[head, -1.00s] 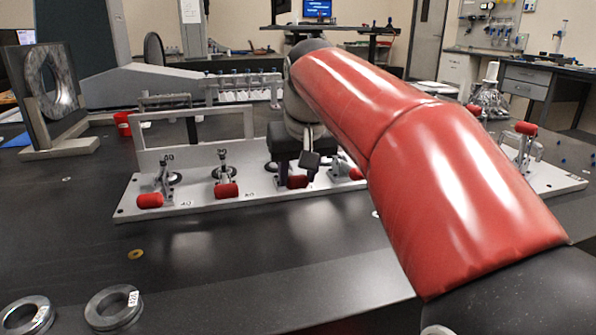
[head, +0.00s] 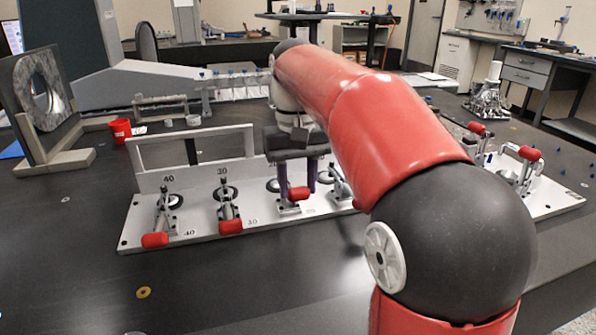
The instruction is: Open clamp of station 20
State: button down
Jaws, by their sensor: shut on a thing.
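The white fixture plate (head: 200,232) carries a row of toggle clamps with red handles. The third clamp from the left, at station 20, has its red handle (head: 299,193) standing a little higher than the neighbouring handles. My gripper (head: 297,185) is over this clamp, its two purple fingers pointing down, and is shut on its handle lever. The exact finger contact is too small to make out. The clamp at station 30 (head: 231,226) and the one at station 40 (head: 155,240) have their handles low toward the front. My arm hides part of the plate on the right.
A clamp with a red handle (head: 529,153) stands at the plate's right end. A grey upright frame (head: 190,148) rises behind the row. The black table in front is clear except for a brass washer (head: 143,293).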

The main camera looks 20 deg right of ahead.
jog(key=shift+w+r+g, duration=0.35)
jog(key=shift+w+g, duration=0.15)
jog(key=shift+g, duration=0.15)
jog(key=shift+w+r+g, duration=0.35)
jog(key=shift+w+g, duration=0.15)
jog(key=shift+g, duration=0.15)
jog(key=c, duration=0.9)
grip_release()
jog(key=shift+s, duration=0.1)
